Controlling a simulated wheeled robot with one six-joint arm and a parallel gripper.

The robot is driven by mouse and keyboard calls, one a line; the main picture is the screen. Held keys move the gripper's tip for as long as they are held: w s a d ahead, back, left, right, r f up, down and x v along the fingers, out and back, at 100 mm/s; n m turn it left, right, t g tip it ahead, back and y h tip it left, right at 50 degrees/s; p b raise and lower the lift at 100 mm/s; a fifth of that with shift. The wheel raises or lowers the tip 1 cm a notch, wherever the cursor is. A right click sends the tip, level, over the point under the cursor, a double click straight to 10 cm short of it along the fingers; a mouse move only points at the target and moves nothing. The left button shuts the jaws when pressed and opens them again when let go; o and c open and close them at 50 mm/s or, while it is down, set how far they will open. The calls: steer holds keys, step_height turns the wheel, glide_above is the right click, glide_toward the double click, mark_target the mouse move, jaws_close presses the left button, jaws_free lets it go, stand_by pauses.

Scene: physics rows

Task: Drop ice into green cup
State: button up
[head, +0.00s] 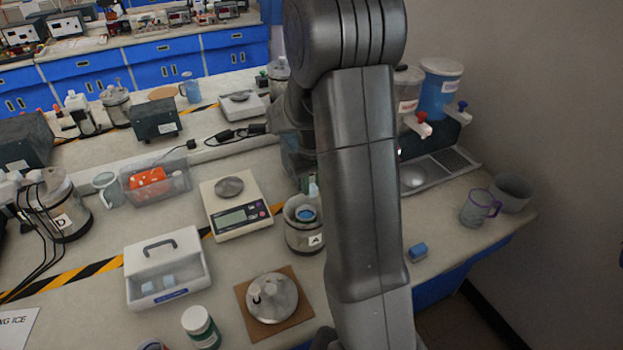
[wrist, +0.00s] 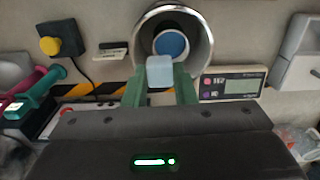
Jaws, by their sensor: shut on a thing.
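My gripper (wrist: 160,83) is shut on a pale blue ice cube (wrist: 160,68), held between its two green fingers in the wrist view. The cube is in front of the mouth of a metal-rimmed container (wrist: 203,45) with a round blue interior (wrist: 171,44). In the head view this looks like the container marked A (head: 303,238), with my gripper above it, mostly hidden by my arm. A clear cup with a greenish rim (head: 105,190) stands at the left. I cannot tell for certain whether it is the green cup.
A lidded white box (head: 168,270) holds pale cubes. A scale (head: 236,208) stands beside the container, and a clear bin (head: 155,182) is behind it. A round metal item on a brown board (head: 272,297) is in front. A purple-rimmed cup (head: 475,208) stands right.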

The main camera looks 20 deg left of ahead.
step_height(320, 180, down, 5)
steer(key=b, duration=0.3)
steer(key=o, duration=0.9)
step_height(320, 180, up, 14)
steer(key=shift+f+b, duration=0.1)
steer(key=shift+b, duration=0.6)
